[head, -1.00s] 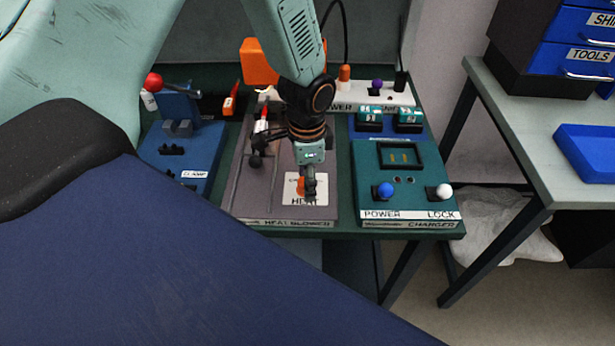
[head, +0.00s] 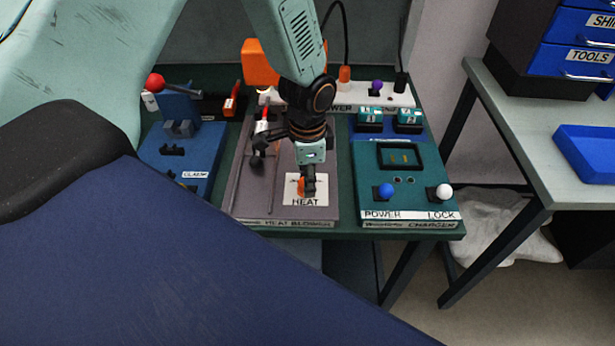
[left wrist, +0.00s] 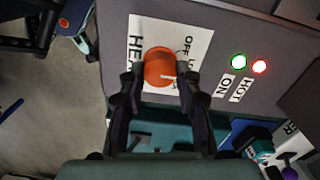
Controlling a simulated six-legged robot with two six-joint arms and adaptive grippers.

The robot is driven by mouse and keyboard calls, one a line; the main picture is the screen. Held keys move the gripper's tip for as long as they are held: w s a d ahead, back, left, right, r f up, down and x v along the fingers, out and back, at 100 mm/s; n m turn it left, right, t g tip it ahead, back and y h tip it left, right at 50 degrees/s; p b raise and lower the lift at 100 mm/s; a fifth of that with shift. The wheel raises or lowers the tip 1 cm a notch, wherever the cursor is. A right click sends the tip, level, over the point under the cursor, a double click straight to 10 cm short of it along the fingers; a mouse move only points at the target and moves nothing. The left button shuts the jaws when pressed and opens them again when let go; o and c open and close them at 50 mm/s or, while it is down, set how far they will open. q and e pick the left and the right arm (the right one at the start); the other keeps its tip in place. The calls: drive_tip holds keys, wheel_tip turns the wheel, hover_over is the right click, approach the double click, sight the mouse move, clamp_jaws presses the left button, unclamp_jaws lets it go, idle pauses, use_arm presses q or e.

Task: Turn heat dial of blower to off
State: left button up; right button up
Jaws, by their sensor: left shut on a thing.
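The orange heat dial (left wrist: 159,68) sits on a white label plate (left wrist: 196,40) marked HEAT and OFF in the left wrist view. My left gripper (left wrist: 160,75) is shut on the dial, with one finger on each side of it. A pale pointer mark shows on the dial's face; other label words are partly hidden by the fingers. In the head view the gripper (head: 308,188) reaches down onto the dial (head: 301,187) on the grey heat blower panel (head: 270,205). The right gripper is not in view.
A green ON light (left wrist: 239,62) and a red HOT light (left wrist: 260,66) are lit beside the label. The charger panel (head: 365,168), with blue and white knobs, is to the right. The blue clamp fixture (head: 190,150) is to the left.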

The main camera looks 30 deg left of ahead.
use_arm(q)
drive_tip(key=shift+n, duration=0.3)
drive_tip(key=n+p, duration=0.3)
drive_tip(key=shift+r, duration=0.15)
drive_tip(key=n+p, duration=0.3)
drive_tip(key=n, duration=0.2)
drive_tip(key=shift+a+p, duration=0.1)
drive_tip(key=shift+p, duration=0.2)
drive_tip(key=shift+n, duration=0.3)
idle(0.4)
drive_tip(key=o, duration=1.1)
drive_tip(key=shift+o, duration=0.2)
wheel_tip(320, 180, up, 12)
